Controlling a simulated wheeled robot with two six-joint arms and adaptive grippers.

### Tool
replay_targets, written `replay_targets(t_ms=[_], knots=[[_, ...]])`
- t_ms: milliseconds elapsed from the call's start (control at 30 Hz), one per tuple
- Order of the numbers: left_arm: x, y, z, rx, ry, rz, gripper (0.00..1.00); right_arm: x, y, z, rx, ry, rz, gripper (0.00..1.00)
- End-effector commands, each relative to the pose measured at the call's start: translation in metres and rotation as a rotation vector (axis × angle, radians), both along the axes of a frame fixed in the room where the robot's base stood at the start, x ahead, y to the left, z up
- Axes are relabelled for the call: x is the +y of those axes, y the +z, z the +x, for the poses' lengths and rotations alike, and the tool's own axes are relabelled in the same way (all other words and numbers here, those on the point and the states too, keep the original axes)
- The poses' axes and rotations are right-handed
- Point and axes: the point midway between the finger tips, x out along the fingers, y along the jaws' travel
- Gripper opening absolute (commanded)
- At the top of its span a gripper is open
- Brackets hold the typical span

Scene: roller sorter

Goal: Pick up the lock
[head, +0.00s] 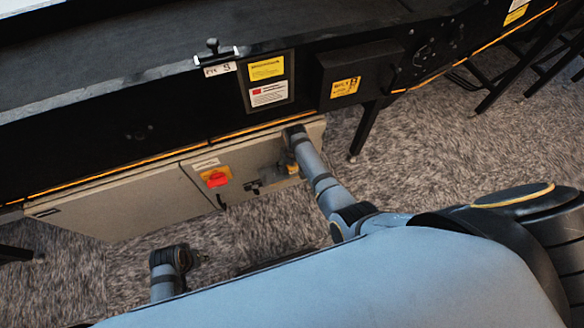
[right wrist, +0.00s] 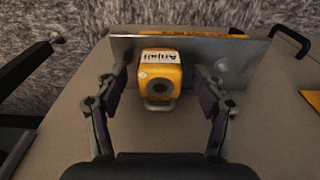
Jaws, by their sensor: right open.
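The lock (right wrist: 157,77) is a yellow padlock with a white label and a grey shackle. In the right wrist view it sits in front of a metal plate (right wrist: 226,62) on the beige cabinet. My right gripper (right wrist: 158,88) is open, with one finger on each side of the lock and a visible gap on both sides. In the head view my right arm reaches the cabinet's right part, where a small yellow patch shows beside the wrist; the fingers are hard to make out.
The beige cabinet (head: 118,207) hangs under the black conveyor frame (head: 120,130). A red switch on a yellow plate (head: 216,178) is left of my right wrist. A black handle (right wrist: 291,40) shows in the right wrist view. Carpeted floor (head: 440,140) lies open to the right.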

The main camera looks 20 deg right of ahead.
Motion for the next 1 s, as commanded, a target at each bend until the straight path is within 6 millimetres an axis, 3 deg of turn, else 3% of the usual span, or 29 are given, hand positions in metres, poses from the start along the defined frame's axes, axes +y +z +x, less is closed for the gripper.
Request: replay_targets(t_ms=[167, 633, 1000], knots=[[-0.0001, 0.0004, -0.0003, 0.001, 0.000, 0.000, 0.40, -0.0002, 0.0006, 0.0002, 0.000, 0.000, 0.000, 0.70], [-0.0002, -0.0002, -0.0007, 0.001, 0.000, 0.000, 0.40, -0.0002, 0.0006, 0.0001, 0.000, 0.000, 0.000, 0.07], [0.0008, -0.0004, 0.0011, -0.009, 0.001, 0.002, 0.40, -0.0005, 0.0042, 0.0004, -0.001, 0.000, -0.001, 0.07]])
